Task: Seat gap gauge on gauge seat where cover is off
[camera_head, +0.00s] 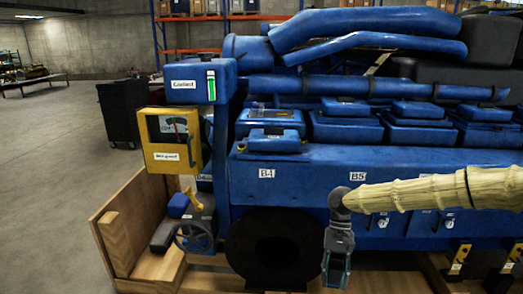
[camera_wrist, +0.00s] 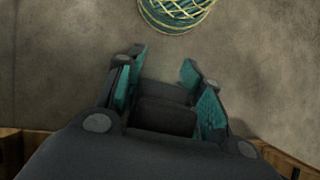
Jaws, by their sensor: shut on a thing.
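My gripper (camera_head: 337,270) hangs low in front of the blue engine, below the B5 label, pointing down. In the wrist view its two teal-padded fingers (camera_wrist: 165,78) stand apart with a dark block (camera_wrist: 165,118) between them. I cannot tell for sure that this block is the gap gauge. Above the B4 label, one engine box (camera_head: 270,117) shows an open top with small parts inside. A blue cover (camera_head: 273,141) lies in front of it on the ledge. The box to its right (camera_head: 346,128) has its cover on. I cannot make out the gauge seat itself.
A yellow gauge box (camera_head: 172,140) and a coolant tank (camera_head: 198,80) stand at the engine's left end, above a handwheel (camera_head: 195,235). Wooden skid boards (camera_head: 125,225) edge the floor there. Open floor is at left.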

